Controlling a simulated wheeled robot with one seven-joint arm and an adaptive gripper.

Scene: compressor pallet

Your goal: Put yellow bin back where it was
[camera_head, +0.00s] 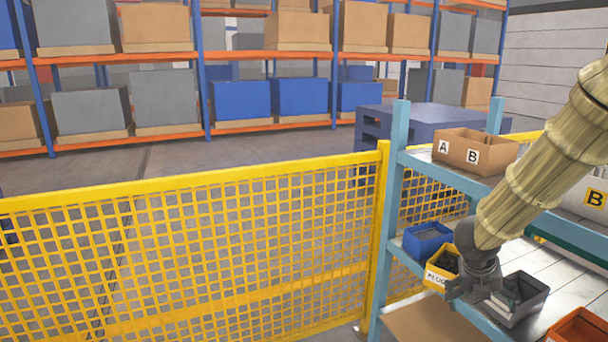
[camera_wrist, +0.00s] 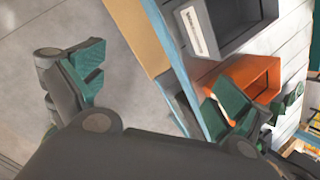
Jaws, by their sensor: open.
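The yellow bin (camera_head: 437,277), with a white label reading PLUG on its front, sits on the blue-framed rack's middle shelf. It holds dark contents. My gripper (camera_head: 473,289) is just right of it and partly covers its right side in the head view. I cannot tell whether they touch. In the wrist view my gripper (camera_wrist: 160,95) is open, its green-padded fingers wide apart with nothing held between them. The shelf's blue front beam (camera_wrist: 180,65) shows between the fingers. I cannot make out the yellow bin in the wrist view.
A blue bin (camera_head: 427,240) stands behind the yellow one. A dark grey bin (camera_head: 540,305) and an orange bin (camera_head: 578,328) stand to the right on the same shelf. A cardboard box (camera_head: 455,148) marked A and B is on the upper shelf. A yellow mesh fence (camera_head: 190,260) stands left.

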